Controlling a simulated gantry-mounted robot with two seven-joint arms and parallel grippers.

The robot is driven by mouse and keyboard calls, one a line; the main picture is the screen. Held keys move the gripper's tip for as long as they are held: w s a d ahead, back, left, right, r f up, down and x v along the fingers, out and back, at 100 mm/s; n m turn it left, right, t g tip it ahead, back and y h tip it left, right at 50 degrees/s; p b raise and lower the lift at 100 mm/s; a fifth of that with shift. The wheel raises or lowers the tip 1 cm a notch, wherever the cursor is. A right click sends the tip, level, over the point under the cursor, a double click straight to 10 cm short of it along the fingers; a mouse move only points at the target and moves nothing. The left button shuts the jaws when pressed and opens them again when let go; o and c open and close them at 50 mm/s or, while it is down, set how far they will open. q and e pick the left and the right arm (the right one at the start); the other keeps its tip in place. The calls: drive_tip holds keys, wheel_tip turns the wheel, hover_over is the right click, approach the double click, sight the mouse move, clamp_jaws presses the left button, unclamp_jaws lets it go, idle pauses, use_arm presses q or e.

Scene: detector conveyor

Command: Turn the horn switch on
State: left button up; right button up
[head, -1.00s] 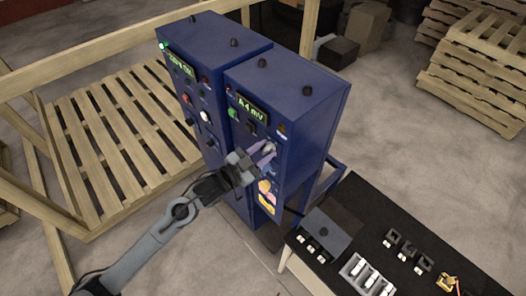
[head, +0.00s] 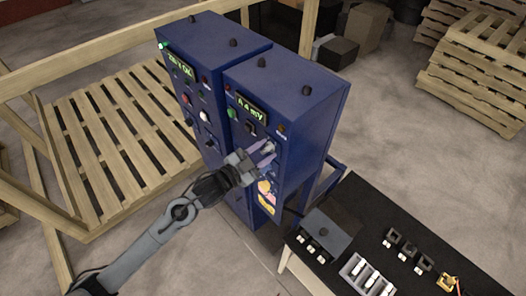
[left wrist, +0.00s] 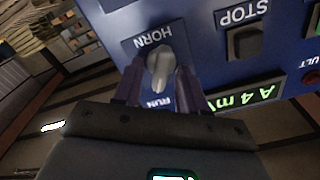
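The horn switch (left wrist: 159,68) is a pale grey rotary knob on the blue cabinet's front panel, beside the "HORN" label (left wrist: 153,35) in the left wrist view. In the head view the knob (head: 268,147) shows at my left gripper's tips. My left gripper (head: 262,155) reaches the right-hand blue cabinet (head: 307,110). Its two purple fingers (left wrist: 160,85) are apart, one on each side of the knob. A gap seems to show between fingers and knob; contact cannot be told. My right gripper is in neither view.
A dark STOP button (left wrist: 244,42) and a lit green display (left wrist: 242,97) sit beside the switch. A second blue cabinet (head: 213,45) stands to the left. A black table (head: 352,208) with small parts is at lower right. Wooden rails and a pallet (head: 125,140) lie left.

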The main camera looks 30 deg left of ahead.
use_arm(q)
drive_tip(key=shift+s+a+f, duration=0.1)
drive_tip(key=shift+s+a, duration=0.1)
drive_tip(key=shift+s, duration=0.35)
drive_tip(key=b+v, duration=0.2)
drive_tip(key=v, duration=0.7)
drive_tip(key=shift+s, duration=0.3)
drive_tip(key=shift+a, duration=0.1)
